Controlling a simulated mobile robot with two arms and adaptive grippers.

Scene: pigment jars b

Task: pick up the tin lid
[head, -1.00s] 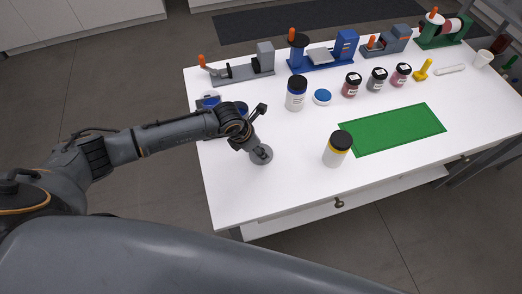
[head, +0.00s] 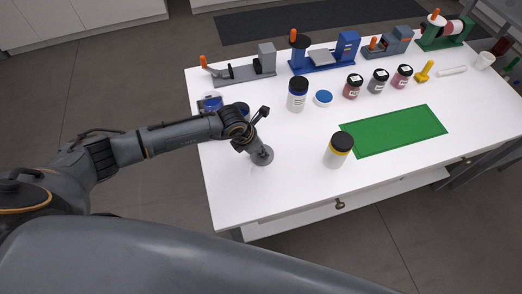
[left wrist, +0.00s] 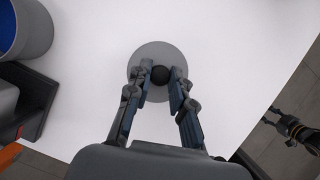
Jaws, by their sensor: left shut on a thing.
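The tin lid (head: 262,158) is a flat grey disc on the white table near its left front edge. In the left wrist view the lid (left wrist: 158,53) shows with a dark round knob (left wrist: 160,75) at its middle. My left gripper (head: 256,148) is right over the lid, fingers pointing down. In the left wrist view my left gripper (left wrist: 160,78) has its two fingertips on either side of the knob, shut on it. Part of the lid is hidden behind the fingers. I cannot tell whether the lid touches the table.
A white jar with a black lid and yellow band (head: 338,152) stands to the right, beside a green mat (head: 400,130). A blue-banded jar (head: 297,95), a blue lid (head: 323,98) and several small jars stand behind. Bench devices (head: 322,58) line the back edge.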

